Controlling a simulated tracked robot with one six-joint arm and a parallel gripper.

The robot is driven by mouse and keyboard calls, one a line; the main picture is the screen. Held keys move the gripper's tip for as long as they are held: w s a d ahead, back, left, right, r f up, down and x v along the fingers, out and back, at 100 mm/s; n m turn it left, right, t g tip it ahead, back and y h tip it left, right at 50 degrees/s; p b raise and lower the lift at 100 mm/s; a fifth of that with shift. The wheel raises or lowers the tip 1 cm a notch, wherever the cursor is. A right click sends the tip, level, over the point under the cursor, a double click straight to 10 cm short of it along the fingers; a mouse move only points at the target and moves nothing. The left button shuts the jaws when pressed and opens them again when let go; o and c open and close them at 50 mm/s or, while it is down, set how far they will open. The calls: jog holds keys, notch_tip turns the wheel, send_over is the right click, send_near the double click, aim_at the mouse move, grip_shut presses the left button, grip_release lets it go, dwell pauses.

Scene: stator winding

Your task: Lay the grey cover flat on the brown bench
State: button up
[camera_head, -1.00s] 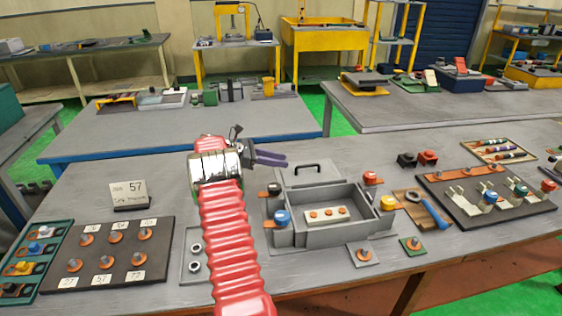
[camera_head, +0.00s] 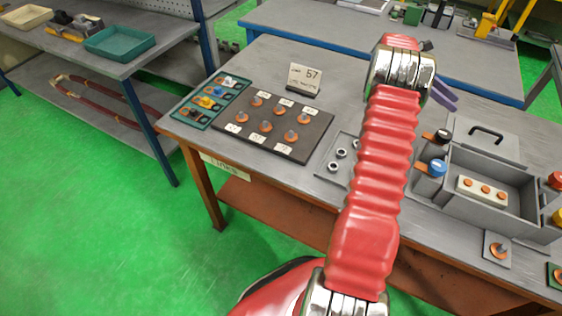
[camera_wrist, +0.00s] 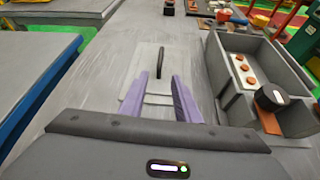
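The grey cover (camera_head: 500,147) with its black handle (camera_head: 487,131) appears to lie flat on the bench behind the open grey box (camera_head: 470,184). In the wrist view the cover (camera_wrist: 152,58) lies beside the box (camera_wrist: 228,75), with the handle (camera_wrist: 160,62) upright on it. The bench (camera_head: 330,205) has a grey top and brown legs. My gripper (camera_wrist: 160,84) is open and empty, its two purple fingers pointing towards the cover and handle. In the head view my gripper (camera_head: 445,95) is left of and beyond the cover.
The box holds a pale block with orange terminals (camera_head: 482,190). Blue (camera_head: 437,168) and black knobs stand at its left side. A dark terminal board (camera_head: 272,128), a teal tray (camera_head: 212,102) and a "57" sign (camera_head: 304,78) occupy the bench's left end. Another bench (camera_head: 400,35) stands behind.

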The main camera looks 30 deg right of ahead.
jog(key=w+a+r+t, duration=0.2)
jog(key=w+a+r, duration=0.1)
jog(key=a, duration=0.2)
jog(key=w+a+r+m+t, duration=0.1)
jog(key=w+a+r, duration=0.2)
jog(key=a, duration=0.3)
jog(key=w+a+r+t, duration=0.2)
jog(key=w+a+r, duration=0.1)
jog(key=a, duration=0.2)
jog(key=w+a+r+m+t+y, duration=0.1)
jog(key=a+r+t, duration=0.1)
jog(key=a, duration=0.7)
jog(key=w+a+r+t, duration=0.2)
jog(key=a, duration=0.7)
jog(key=s+a+m+t+y, duration=0.1)
jog(key=s+a, duration=0.3)
jog(key=a, duration=0.7)
jog(key=s+a+f+m+t+y, duration=0.1)
jog(key=s+a+t+y, duration=0.2)
jog(key=a, duration=0.8)
jog(key=s+a+f+m+t+y, duration=0.1)
jog(key=s+a+t+y, duration=0.1)
jog(key=s+a, duration=0.4)
jog(key=a+t, duration=0.1)
jog(key=a, duration=0.4)
jog(key=shift+a+m, duration=0.2)
jog(key=shift+m, duration=0.2)
jog(key=shift+f, duration=0.1)
